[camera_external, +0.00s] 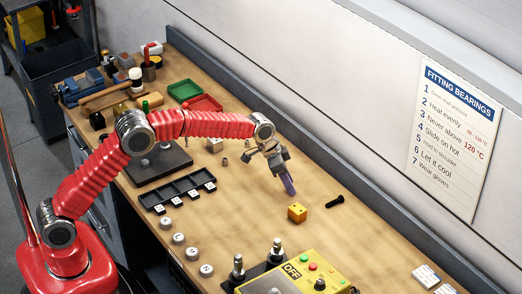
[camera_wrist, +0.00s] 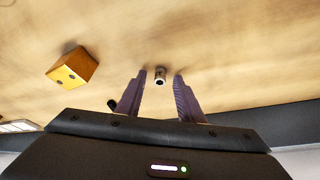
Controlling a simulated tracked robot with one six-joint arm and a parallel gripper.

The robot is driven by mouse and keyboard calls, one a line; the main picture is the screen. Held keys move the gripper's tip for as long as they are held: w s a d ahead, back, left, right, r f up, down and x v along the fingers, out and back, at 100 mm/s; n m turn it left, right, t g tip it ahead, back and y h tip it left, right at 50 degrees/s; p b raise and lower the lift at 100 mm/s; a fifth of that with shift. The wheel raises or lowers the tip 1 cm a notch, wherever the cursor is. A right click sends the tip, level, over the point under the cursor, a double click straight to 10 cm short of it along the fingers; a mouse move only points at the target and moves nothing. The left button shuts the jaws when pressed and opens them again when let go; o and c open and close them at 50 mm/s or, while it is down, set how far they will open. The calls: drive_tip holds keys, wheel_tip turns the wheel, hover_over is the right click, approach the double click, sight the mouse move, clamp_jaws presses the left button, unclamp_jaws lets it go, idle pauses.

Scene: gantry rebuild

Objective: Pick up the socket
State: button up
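The socket (camera_wrist: 160,77) is a small metal cylinder with a dark opening, seen on the wooden bench in the wrist view. My gripper (camera_wrist: 160,75) is open, with one purple-grey finger on either side of the socket in that picture. Light gaps show between the socket and both fingers. How high the fingertips are above it is hard to tell. In the external view my gripper (camera_external: 289,189) reaches down over the middle of the bench. I cannot pick out the socket for certain there.
A yellow die (camera_external: 297,212) stands close to the gripper and shows left in the wrist view (camera_wrist: 73,66). A black bolt (camera_external: 335,202) lies near the wall side. A black compartment tray (camera_external: 178,194), several white discs and a yellow control box (camera_external: 330,263) are nearby.

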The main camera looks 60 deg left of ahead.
drive_tip(key=shift+c, duration=0.3)
clamp_jaws()
idle(0.4)
